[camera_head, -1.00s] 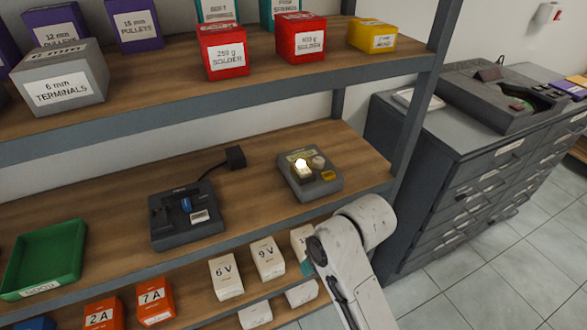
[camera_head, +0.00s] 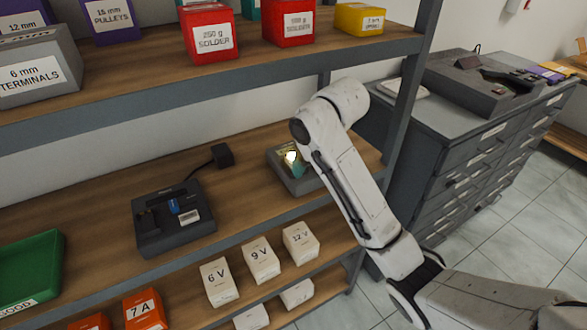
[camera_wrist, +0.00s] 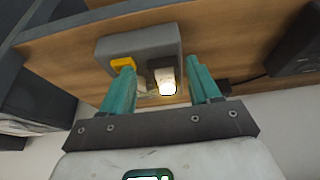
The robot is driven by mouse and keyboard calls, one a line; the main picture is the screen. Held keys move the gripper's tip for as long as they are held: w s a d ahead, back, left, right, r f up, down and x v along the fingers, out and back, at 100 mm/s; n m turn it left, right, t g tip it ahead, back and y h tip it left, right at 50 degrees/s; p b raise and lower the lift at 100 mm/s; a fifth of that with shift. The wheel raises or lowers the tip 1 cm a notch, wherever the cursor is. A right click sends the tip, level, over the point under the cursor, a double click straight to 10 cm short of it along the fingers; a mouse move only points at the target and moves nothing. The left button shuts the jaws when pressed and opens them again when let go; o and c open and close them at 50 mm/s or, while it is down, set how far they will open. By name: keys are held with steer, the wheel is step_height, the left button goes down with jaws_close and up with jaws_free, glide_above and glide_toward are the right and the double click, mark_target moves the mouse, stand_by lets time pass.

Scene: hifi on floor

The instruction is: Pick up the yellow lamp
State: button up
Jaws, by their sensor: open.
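A lit lamp (camera_head: 290,157), glowing yellow-white, sits on a small grey device (camera_head: 283,178) on the middle shelf. It also shows in the wrist view (camera_wrist: 166,82), close to my right finger. My gripper (camera_wrist: 157,66) has two teal fingers, open, over the device with the lamp in the gap between them; whether they touch it I cannot tell. A yellow piece (camera_wrist: 123,64) on the device lies beside my left fingertip. In the head view my arm hides most of the device, and one teal fingertip shows by the lamp.
A dark device with a blue part (camera_head: 174,215) and a black plug (camera_head: 222,155) are to the left. A green tray (camera_head: 30,268) is at far left. White boxes (camera_head: 262,260) stand below; the upper shelf (camera_head: 170,95) overhangs. A grey cabinet (camera_head: 440,140) stands at right.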

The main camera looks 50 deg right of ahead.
steer(key=shift+w+d, duration=0.2)
steer(key=shift+w, duration=0.5)
steer(key=shift+w+d, duration=0.15)
steer(key=shift+w, duration=0.55)
steer(key=shift+w+d+r+p, duration=0.1)
steer(key=shift+w+d+p, duration=0.1)
steer(key=shift+w, duration=0.35)
steer(key=shift+w+d+r+p, duration=0.1)
steer(key=shift+w+d, duration=0.05)
steer(key=shift+w, duration=0.4)
steer(key=shift+x, duration=1.2)
steer(key=shift+w+d+f, duration=0.1)
steer(key=shift+w+f, duration=0.2)
steer(key=shift+f, duration=0.2)
steer(key=shift+c, duration=0.3)
jaws_close()
steer(key=shift+r, duration=0.15)
